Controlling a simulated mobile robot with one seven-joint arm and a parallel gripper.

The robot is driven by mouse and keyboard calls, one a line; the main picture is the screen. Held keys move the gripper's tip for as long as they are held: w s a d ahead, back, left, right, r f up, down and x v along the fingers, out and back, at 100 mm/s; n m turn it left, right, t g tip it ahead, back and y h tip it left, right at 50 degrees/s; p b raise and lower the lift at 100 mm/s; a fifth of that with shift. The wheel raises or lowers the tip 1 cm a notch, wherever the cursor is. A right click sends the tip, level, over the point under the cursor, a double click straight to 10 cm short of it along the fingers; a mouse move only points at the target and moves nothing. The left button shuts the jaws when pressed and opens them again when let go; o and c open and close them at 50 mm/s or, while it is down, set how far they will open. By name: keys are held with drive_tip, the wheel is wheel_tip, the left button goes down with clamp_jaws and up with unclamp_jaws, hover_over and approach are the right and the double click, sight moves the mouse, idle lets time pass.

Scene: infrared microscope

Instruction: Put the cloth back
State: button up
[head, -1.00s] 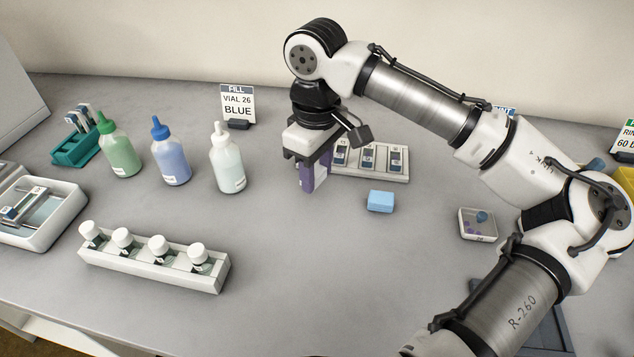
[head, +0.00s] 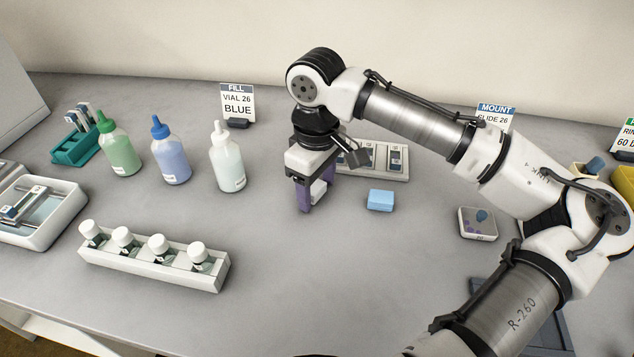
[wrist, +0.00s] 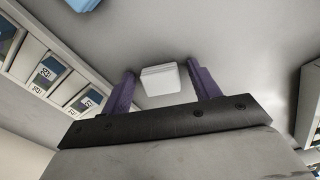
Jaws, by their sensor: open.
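A small white folded square, seemingly the cloth (wrist: 160,80), lies between the two purple fingers in the wrist view. In the wrist view my gripper (wrist: 162,70) shows a gap beside each finger, so I see no grip on the cloth. A light blue block (head: 380,200) lies just right of my gripper.
A slide rack (head: 375,160) stands close behind my gripper. A rack of white-capped vials (head: 150,262) is at front left, with bottles (head: 227,165) behind it. A small tray (head: 478,224) sits to the right. The middle front of the bench is clear.

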sight(317, 188)
wheel_tip(317, 188, up, 12)
drive_tip(key=shift+r, duration=0.15)
idle(0.4)
drive_tip(key=shift+s, duration=0.1)
